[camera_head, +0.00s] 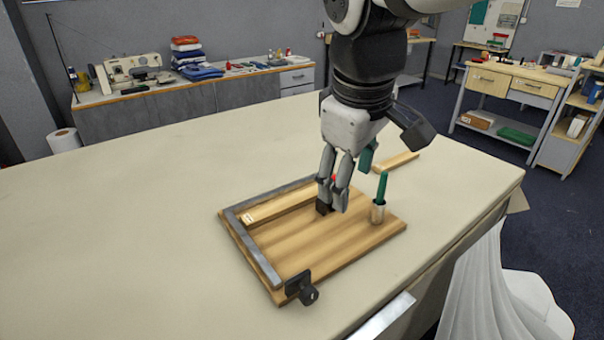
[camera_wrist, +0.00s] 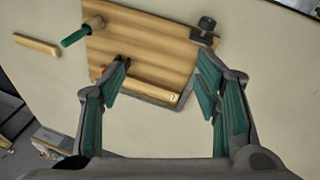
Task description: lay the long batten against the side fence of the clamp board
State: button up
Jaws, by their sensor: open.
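The clamp board (camera_head: 310,235) is a wooden board with a grey metal fence (camera_head: 258,255) along its left side and far edge. It also shows in the wrist view (camera_wrist: 150,45). The longer wooden batten (camera_head: 275,207), with a small label at one end, lies on the board along the far fence; it also shows in the wrist view (camera_wrist: 150,91). Whether it touches the fence is unclear. My gripper (camera_head: 342,190) is open above the board's far part, its fingers hiding part of the batten in the head view. In the wrist view the gripper (camera_wrist: 163,72) is empty.
A shorter batten (camera_head: 396,162) lies on the table beyond the board. A green-handled clamp (camera_head: 381,195) stands at the board's right, a black clamp (camera_head: 301,288) at its front corner. A dark part with red (camera_wrist: 120,60) is near one finger. The table's left (camera_head: 110,240) is clear.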

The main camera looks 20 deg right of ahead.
jog(key=s+f+m, duration=0.2)
jog(key=s+m, duration=0.1)
jog(key=s, duration=0.2)
jog(key=s+f+m+t+y, duration=0.1)
jog(key=s+f+m, duration=0.1)
jog(key=s, duration=0.4)
jog(key=shift+m+t, duration=0.3)
jog(key=shift+m, duration=0.3)
jog(key=shift+c, duration=0.4)
